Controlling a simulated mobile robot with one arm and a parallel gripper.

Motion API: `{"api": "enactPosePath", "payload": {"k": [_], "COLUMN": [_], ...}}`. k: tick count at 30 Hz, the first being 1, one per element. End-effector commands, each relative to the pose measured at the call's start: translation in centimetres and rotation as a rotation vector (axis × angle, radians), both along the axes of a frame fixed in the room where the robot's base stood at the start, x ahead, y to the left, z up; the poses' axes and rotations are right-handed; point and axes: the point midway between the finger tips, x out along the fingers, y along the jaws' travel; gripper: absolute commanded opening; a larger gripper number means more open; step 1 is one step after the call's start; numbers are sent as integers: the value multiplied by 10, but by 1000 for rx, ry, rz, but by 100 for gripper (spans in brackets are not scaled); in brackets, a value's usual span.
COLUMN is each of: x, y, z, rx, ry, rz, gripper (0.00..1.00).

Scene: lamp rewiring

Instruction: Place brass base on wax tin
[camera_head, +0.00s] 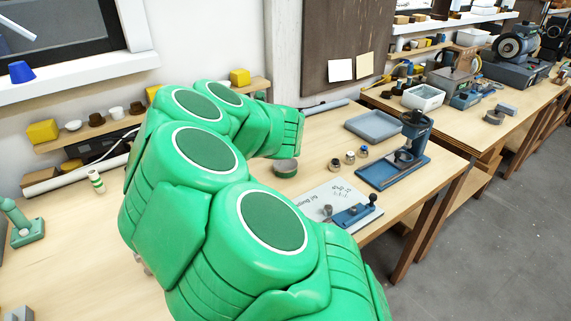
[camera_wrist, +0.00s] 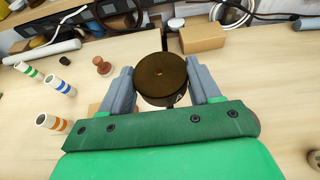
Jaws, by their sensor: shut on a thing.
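In the wrist view my gripper (camera_wrist: 160,88) is shut on the brass base (camera_wrist: 161,76), a dark brown-bronze round disc with a small centre hole. The grey fingers press its left and right sides, and its flat face is turned toward the camera. In the head view my green arm hides the gripper and the base. A low round tin with a green side (camera_head: 285,168), which looks like the wax tin, stands on the bench just right of my arm. I cannot make out this tin in the wrist view.
Striped tubes (camera_wrist: 62,86), a brown stamp-like knob (camera_wrist: 101,65) and a cardboard box (camera_wrist: 202,38) stand around the gripper. Small metal fittings (camera_head: 350,157), a blue press stand (camera_head: 400,160), a blue tray (camera_head: 374,125) and a white board (camera_head: 330,200) lie right of the tin.

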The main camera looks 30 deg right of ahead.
Motion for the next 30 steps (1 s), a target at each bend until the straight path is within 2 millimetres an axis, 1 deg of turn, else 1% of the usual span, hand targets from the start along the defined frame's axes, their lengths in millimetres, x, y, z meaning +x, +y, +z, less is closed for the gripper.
{"api": "enactPosePath", "payload": {"k": [1,4,15,21,30], "x": [-9,-26,-86,-115,-142], "y": [-9,-22,-55,-66,-73], "z": [2,4,12,21,27], "rx": [1,-1,-2,-2,0], "ry": [-2,-2,0,-3,-1], "rz": [6,27,105,137,162], "gripper": [17,17,17,17,17]}}
